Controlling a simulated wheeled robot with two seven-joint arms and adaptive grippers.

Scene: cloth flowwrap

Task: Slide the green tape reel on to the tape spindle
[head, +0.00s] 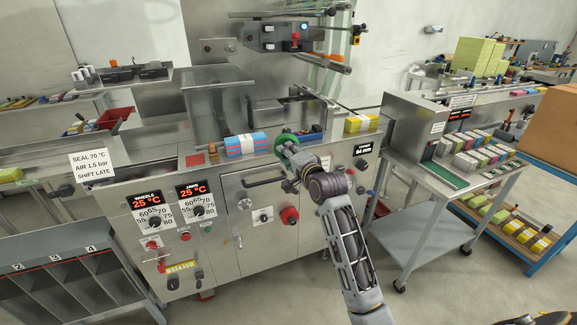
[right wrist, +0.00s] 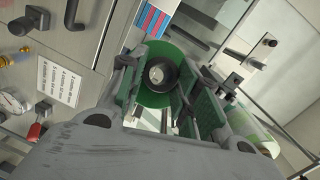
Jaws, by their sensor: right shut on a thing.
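The green tape reel (head: 286,139) is at the front edge of the machine's top, at the end of my right arm. In the right wrist view the reel (right wrist: 150,97) is a green ring around a dark core with a pale centre, between the two fingers. My right gripper (head: 293,153) is shut on it; the gripper also shows in the right wrist view (right wrist: 166,88). A metal rod with a dark knob (right wrist: 265,43) stands up and right of the reel in the wrist view; I cannot tell if it is the tape spindle. My left gripper is not in view.
A blue, pink and white pack stack (head: 246,145) lies left of the reel on the machine, and yellow packs (head: 360,123) lie right. A red knob (head: 289,215) sticks out of the front panel below. A steel cart (head: 450,185) stands at the right.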

